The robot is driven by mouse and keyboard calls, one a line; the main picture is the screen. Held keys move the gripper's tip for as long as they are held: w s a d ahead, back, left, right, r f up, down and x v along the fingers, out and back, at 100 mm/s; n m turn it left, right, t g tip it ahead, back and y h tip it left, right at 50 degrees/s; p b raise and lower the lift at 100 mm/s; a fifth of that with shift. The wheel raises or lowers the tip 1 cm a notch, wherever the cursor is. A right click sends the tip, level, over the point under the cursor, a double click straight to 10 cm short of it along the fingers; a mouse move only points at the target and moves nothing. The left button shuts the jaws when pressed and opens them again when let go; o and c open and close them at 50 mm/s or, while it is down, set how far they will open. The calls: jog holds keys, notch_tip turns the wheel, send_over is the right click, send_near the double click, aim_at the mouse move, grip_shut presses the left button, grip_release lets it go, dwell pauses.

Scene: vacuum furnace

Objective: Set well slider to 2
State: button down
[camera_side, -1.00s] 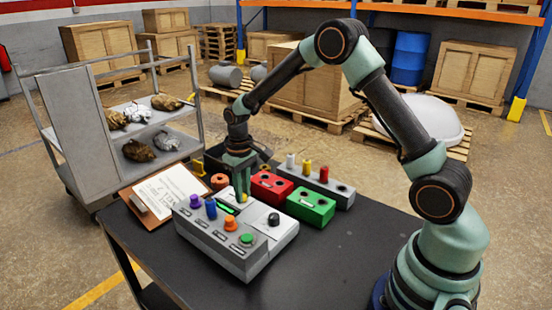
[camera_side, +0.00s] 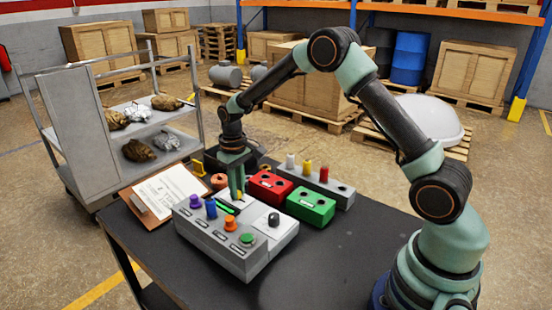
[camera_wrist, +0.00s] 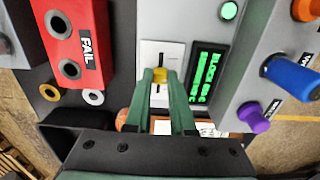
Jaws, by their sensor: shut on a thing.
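A slider with a small yellow knob (camera_wrist: 160,73) sits in a dark slot on a white plate (camera_wrist: 153,51) in the wrist view. The plate is on the grey control box (camera_side: 222,245), at the back beside a lit green-text display (camera_wrist: 208,72). My gripper (camera_wrist: 161,80) has its green fingers shut on the yellow knob. In the side view my gripper (camera_side: 237,193) points down at the back of the box, and the fingers mostly hide the knob. Slider scale marks are too small to read.
Purple (camera_side: 195,202), blue (camera_side: 211,208) and orange (camera_side: 230,223) knobs and a green button (camera_side: 247,239) stand on the box front. A black knob (camera_side: 274,219) is at the right. Red (camera_side: 270,186) and green (camera_side: 311,206) boxes stand close behind. The table's right front is clear.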

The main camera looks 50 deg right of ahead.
jog(key=shift+w+r, duration=0.1)
jog(key=shift+w, duration=0.2)
jog(key=c, duration=0.8)
grip_release()
jog(key=shift+o, duration=0.2)
notch_tip(320, 180, up, 12)
jog(key=shift+r, duration=0.1)
jog(key=s+a+r+t, duration=0.2)
jog(key=s+r+t, duration=0.1)
jog(key=s+r, duration=0.65)
jog(key=s+f+t, duration=0.2)
jog(key=s, duration=0.9)
jog(key=shift+s+a+t, duration=0.3)
jog(key=shift+a, duration=0.05)
